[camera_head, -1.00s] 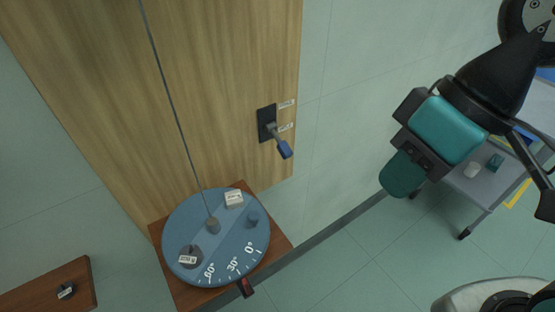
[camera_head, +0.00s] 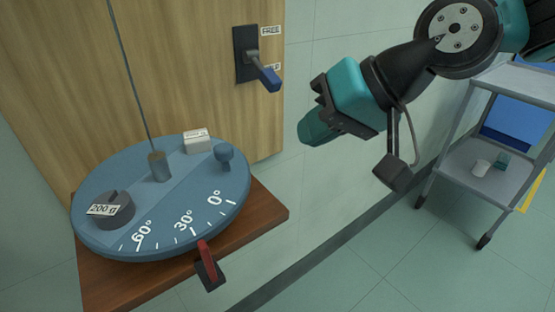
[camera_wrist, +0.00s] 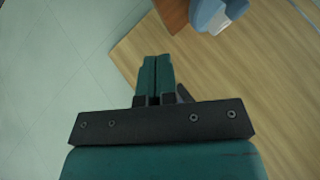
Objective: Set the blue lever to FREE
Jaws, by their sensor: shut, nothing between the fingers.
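The blue lever (camera_head: 268,78) sticks out from a black plate (camera_head: 239,41) on the wooden panel. Its blue-handled end points down and to the right. A label reading FREE (camera_head: 271,30) is beside the plate's top, and a second label, partly hidden by the lever, is lower. My gripper (camera_head: 308,138) is to the right of and below the lever in the head view, apart from it. Its teal fingers are shut and empty; they also show in the wrist view (camera_wrist: 156,75). I cannot make out the lever for sure in the wrist view.
A round blue dial table (camera_head: 175,215) with a 200 g weight (camera_head: 113,209), a white block (camera_head: 197,142) and a taut cord stands on a brown shelf (camera_head: 268,213) below the lever. A grey cart (camera_head: 500,90) stands at right. Open floor lies between.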

